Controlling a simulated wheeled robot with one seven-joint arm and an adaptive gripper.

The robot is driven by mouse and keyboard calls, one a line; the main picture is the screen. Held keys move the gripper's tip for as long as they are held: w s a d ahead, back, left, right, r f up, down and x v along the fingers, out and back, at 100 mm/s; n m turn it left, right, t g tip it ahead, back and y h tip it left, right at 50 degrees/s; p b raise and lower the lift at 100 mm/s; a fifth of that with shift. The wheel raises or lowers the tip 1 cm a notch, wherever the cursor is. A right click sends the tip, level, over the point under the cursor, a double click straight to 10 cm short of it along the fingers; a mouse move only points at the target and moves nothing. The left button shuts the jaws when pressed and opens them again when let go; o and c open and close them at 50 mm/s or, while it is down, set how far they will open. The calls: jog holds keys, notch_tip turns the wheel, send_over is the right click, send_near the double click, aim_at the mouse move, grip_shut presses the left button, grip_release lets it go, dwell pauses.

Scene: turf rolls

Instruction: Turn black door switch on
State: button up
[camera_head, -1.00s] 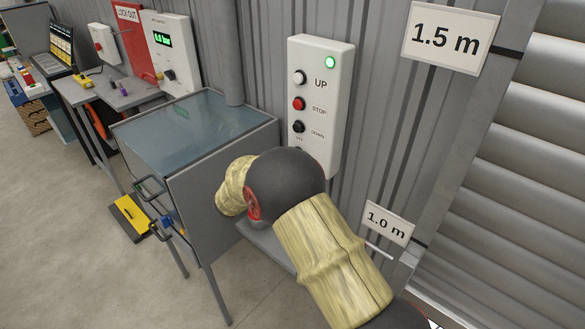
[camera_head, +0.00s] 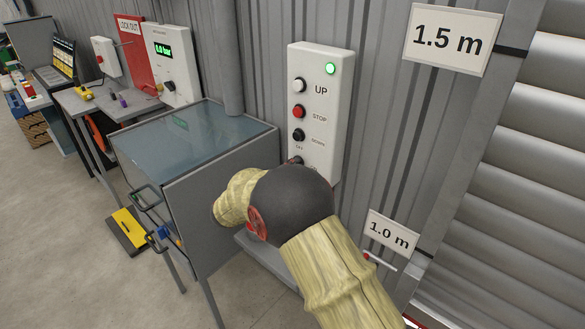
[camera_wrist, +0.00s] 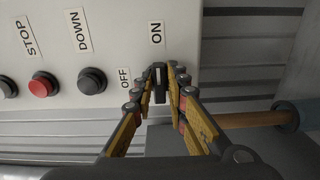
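The black door switch (camera_wrist: 159,84) is a bar-shaped knob on the white control panel (camera_wrist: 60,20). In the wrist view its bar lies in line with the ON label, and the OFF label is off to its left. My gripper (camera_wrist: 158,88) has one finger on each side of the knob, with what look like slim gaps; contact is not clear. In the head view the switch (camera_head: 296,160) shows low on the panel (camera_head: 312,60), partly hidden by my arm. My gripper is hidden behind my wrist there.
UP, STOP (camera_head: 298,111) and DOWN (camera_head: 298,135) buttons sit above the switch, and a green lamp (camera_head: 330,68) is lit. A grey cabinet (camera_head: 195,130) stands close left of my arm. A rolling shutter (camera_head: 530,150) is on the right. A wooden rod (camera_wrist: 250,119) runs near my gripper.

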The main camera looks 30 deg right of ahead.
jog(key=o, duration=0.3)
jog(key=v, duration=1.2)
dwell(0.4)
